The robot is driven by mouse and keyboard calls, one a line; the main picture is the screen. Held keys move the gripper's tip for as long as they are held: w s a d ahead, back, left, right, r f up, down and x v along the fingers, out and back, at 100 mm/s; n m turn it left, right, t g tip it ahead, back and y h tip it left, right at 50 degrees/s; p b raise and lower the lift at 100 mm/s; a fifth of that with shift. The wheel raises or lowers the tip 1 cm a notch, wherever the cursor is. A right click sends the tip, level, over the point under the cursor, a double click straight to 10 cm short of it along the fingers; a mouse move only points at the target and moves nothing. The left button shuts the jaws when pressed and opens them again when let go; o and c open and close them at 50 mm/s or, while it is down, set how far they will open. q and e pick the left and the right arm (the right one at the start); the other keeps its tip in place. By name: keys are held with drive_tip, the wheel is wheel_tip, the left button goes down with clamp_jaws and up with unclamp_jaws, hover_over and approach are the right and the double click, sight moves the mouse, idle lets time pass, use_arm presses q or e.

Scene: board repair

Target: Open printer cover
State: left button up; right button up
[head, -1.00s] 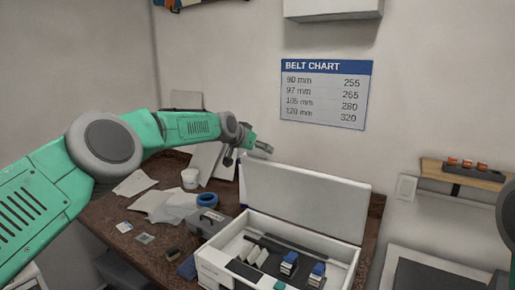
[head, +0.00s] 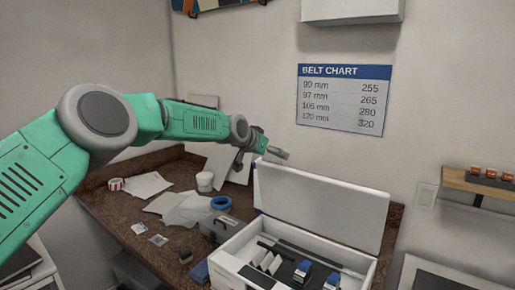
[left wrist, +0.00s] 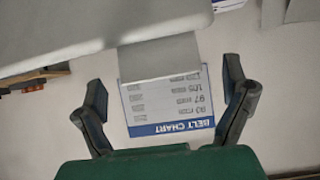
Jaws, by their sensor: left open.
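The white printer (head: 238,272) stands on the brown worktop at the lower right in the head view. Its cover (head: 320,205) is raised and stands roughly upright at the back, leaving the inside exposed. My left gripper (head: 279,154) is at the upper left corner of the cover; the head view does not show clearly whether they touch. In the left wrist view, the left gripper (left wrist: 165,95) has its fingers spread, with nothing held between them. A pale surface, probably the cover (left wrist: 90,25), and a grey flap fill the upper part. My right gripper is not seen.
A belt chart (head: 343,98) hangs on the wall behind the cover, below a white wall box (head: 352,10). A shelf (head: 480,187) with orange-topped items is at right.

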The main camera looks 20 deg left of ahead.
use_arm(q)
drive_tip(key=v, duration=0.8)
drive_tip(key=shift+s+a, duration=0.2)
drive_tip(key=shift+f, duration=0.1)
